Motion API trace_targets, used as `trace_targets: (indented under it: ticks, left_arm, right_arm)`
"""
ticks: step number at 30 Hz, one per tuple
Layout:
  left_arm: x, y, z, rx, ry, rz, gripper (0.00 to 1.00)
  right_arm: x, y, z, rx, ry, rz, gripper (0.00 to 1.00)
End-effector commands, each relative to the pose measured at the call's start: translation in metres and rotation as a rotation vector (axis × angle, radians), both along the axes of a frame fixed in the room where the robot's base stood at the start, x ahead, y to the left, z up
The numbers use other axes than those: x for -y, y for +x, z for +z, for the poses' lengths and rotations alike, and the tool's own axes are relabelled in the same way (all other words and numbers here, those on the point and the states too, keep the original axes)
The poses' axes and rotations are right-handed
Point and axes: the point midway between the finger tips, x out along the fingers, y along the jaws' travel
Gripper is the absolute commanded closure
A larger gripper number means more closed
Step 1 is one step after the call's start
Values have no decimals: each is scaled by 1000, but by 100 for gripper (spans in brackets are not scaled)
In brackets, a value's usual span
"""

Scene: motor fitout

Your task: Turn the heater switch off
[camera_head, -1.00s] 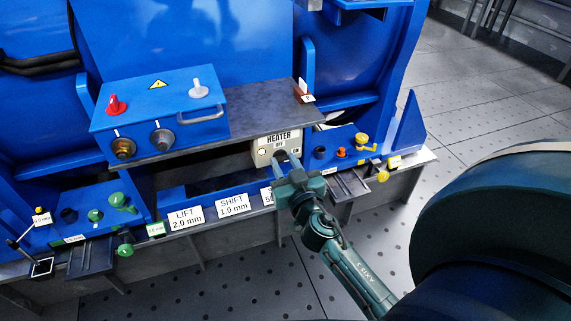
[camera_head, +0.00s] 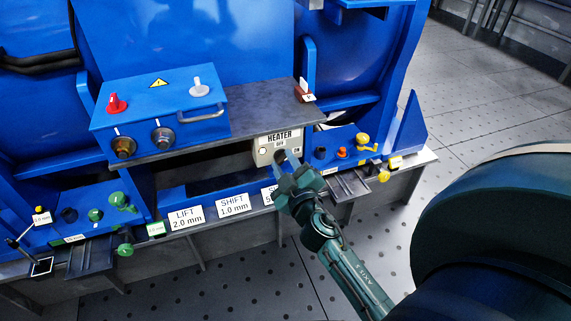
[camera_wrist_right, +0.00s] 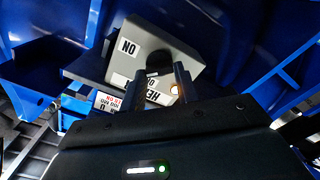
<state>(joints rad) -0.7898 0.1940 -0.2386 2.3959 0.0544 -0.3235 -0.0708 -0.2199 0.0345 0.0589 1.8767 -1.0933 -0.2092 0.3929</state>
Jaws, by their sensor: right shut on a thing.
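The heater switch is a cream box (camera_head: 264,146) labelled HEATER, with OFF and ON marks, under the front edge of the grey shelf. In the right wrist view the box (camera_wrist_right: 150,45) appears turned over, with its ON label and part of the HEATER label showing. My right gripper (camera_head: 286,162) is at the front of the box. In the wrist view its two fingers (camera_wrist_right: 180,84) are closed on the dark round knob (camera_wrist_right: 158,62). The knob is mostly hidden by the fingers in the head view, so its exact setting is unclear. My left gripper is not in view.
A blue control box (camera_head: 160,105) with a red knob, a grey knob and a handle stands on the grey shelf (camera_head: 255,95) to the left. Orange and yellow knobs (camera_head: 362,139) sit close right of the heater. LIFT and SHIFT labels (camera_head: 232,204) line the front edge.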

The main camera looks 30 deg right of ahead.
Motion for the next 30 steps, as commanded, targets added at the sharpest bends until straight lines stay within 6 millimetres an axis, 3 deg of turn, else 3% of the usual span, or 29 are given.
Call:
trace_targets:
  ticks: [18,30]
  left_arm:
    - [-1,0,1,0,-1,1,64]
    - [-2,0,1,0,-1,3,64]
  right_arm:
    - [-1,1,0,-130,-554,-2,92]
    - [-1,1,-1,-183,-775,-2,92]
